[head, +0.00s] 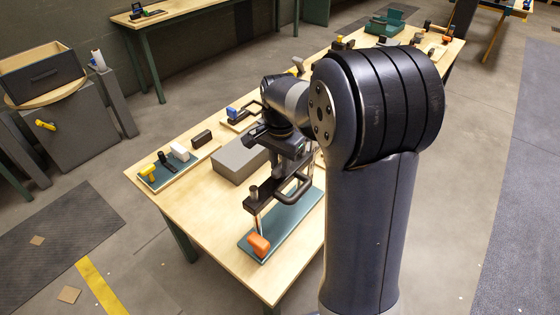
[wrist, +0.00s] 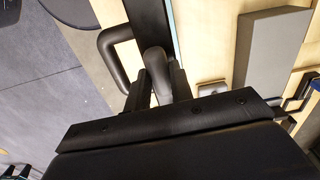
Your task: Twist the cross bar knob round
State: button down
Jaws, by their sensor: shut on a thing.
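A black cross bar (head: 262,199) sits on bright posts above a teal base plate (head: 290,226) on the wooden table. It carries a small upright post near its left end and a dark loop handle (head: 298,190) on its near side. My gripper (head: 291,160) is low over the far part of the bar. In the wrist view my gripper (wrist: 159,84) is shut on a rounded dark grey piece (wrist: 155,60), which looks like the cross bar knob. Its lower part is hidden between the fingers. The loop handle (wrist: 118,52) is beside it, left of the fingers.
An orange piece (head: 259,244) is at the plate's near end. A grey block (head: 238,158) lies left of my gripper. A tray (head: 150,180) with small yellow, black and white things is farther left. The table's near left corner is bare.

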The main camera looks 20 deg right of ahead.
aim_at(280, 166)
jog(key=shift+m, duration=0.4)
jog(key=c, duration=1.2)
grip_release()
jog(key=shift+c, duration=0.2)
notch_tip(280, 166, up, 11)
jog(key=shift+f, duration=0.15)
notch_tip(280, 166, down, 11)
jog(key=shift+r, duration=0.1)
